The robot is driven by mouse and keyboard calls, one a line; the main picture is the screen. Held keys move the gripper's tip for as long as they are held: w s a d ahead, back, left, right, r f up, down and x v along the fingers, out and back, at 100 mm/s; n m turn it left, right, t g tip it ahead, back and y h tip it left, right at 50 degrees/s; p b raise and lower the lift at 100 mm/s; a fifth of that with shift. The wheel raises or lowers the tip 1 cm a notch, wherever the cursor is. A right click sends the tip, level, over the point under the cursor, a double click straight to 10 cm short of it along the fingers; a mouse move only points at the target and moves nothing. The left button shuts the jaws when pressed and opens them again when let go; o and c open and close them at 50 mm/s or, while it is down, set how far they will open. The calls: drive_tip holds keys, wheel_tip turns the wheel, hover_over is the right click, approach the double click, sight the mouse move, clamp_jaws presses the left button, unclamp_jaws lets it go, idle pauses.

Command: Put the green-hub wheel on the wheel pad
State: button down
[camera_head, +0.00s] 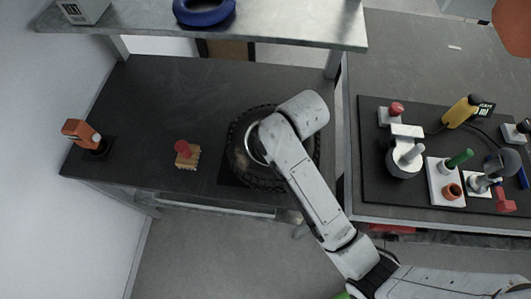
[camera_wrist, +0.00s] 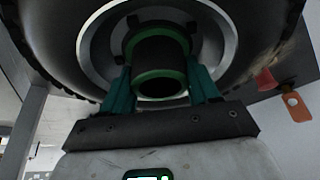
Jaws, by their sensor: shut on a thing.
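The green-hub wheel, a black tyre (camera_head: 240,150) with a silver rim, is at the front right of the left-hand dark table, partly hidden by my arm. In the wrist view its green hub (camera_wrist: 159,76) and grey rim (camera_wrist: 97,45) fill the upper part. My gripper (camera_wrist: 160,72) has its two teal fingers on either side of the hub, shut on it. In the head view my fingers are hidden. A dark flat pad (camera_head: 229,178) shows at the wheel's lower left edge; the wheel covers most of it. I cannot tell whether wheel and pad touch.
A red-knobbed wooden piece (camera_head: 187,157) stands left of the wheel, and an orange tool (camera_head: 82,132) farther left. A metal shelf (camera_head: 270,24) with a blue ring (camera_head: 204,12) spans the back. A tool board (camera_head: 405,208) with several tools lies on the right table.

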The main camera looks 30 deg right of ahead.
drive_tip(key=s+d+r+n+g+y+p, duration=0.1)
drive_tip(key=s+d+r+n+y+p, duration=0.1)
drive_tip(key=s+r+n, duration=0.5)
drive_tip(key=s+d+r+n+g+y+p, duration=0.1)
drive_tip(key=s+d+r+n+p, duration=0.15)
drive_tip(key=s, duration=0.75)
drive_tip(key=w+f+b, duration=0.1)
drive_tip(key=w, duration=0.2)
drive_tip(key=w+f+b, duration=0.2)
drive_tip(key=w, duration=0.1)
drive_tip(key=w+f+b, duration=0.1)
drive_tip(key=w+f, duration=0.1)
drive_tip(key=w, duration=0.1)
drive_tip(key=shift+w+b, duration=0.2)
drive_tip(key=shift+b, duration=0.15)
drive_tip(key=w+f, duration=0.1)
drive_tip(key=f, duration=0.1)
drive_tip(key=w+f+b, duration=0.1)
drive_tip(key=w+f, duration=0.1)
drive_tip(key=shift+w+a+f, duration=0.1)
drive_tip(key=shift+w, duration=0.2)
drive_tip(key=shift+w+f, duration=0.45)
drive_tip(key=shift+f, duration=0.1)
drive_tip(key=shift+f+p, duration=0.3)
drive_tip(key=shift+f, duration=1.25)
